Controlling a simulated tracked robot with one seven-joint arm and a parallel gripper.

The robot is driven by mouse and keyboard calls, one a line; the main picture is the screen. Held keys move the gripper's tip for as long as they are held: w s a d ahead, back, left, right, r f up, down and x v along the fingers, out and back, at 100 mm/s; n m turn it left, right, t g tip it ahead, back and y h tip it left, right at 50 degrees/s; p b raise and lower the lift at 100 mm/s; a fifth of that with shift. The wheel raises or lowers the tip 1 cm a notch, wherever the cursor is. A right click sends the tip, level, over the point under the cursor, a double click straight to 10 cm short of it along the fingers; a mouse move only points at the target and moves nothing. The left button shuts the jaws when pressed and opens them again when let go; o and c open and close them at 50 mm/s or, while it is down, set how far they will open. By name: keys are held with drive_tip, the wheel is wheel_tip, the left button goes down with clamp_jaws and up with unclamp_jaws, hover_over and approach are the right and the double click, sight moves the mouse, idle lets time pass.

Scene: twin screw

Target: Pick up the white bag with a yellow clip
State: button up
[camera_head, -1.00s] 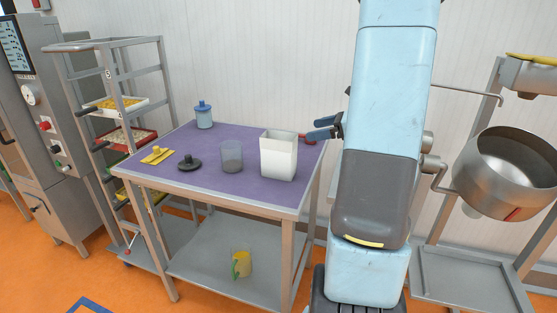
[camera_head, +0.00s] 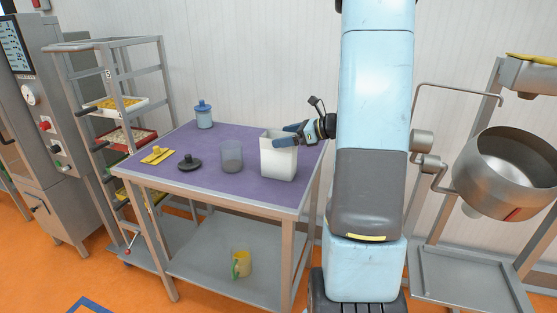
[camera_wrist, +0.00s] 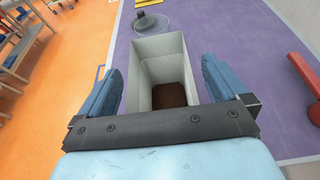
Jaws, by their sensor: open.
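A white, open-topped, box-shaped bag (camera_head: 278,160) stands upright on the near right part of the purple table. In the wrist view the bag (camera_wrist: 155,50) is open and has brown contents at its bottom. I see no yellow clip on it. My gripper (camera_head: 288,137) is at the bag's upper right side, coming from the right. In the wrist view my gripper (camera_wrist: 160,85) is open, with one blue finger on each side of the bag. I cannot tell whether either finger touches it. A yellow item (camera_head: 157,155) lies at the table's left; whether it is a clip is unclear.
On the purple table (camera_head: 235,185) are a clear cup (camera_head: 231,157), a dark round lid (camera_head: 189,163) and a blue jar (camera_head: 203,115). A red object (camera_wrist: 304,75) lies right of the bag in the wrist view. A rack (camera_head: 120,120) stands left; a metal bowl (camera_head: 510,170) is right.

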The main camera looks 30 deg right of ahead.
drive_tip(key=x, duration=0.2)
drive_tip(key=shift+w+a+f, duration=0.15)
drive_tip(key=shift+w+a, duration=0.05)
drive_tip(key=shift+a, duration=0.05)
drive_tip(key=c, duration=1.1)
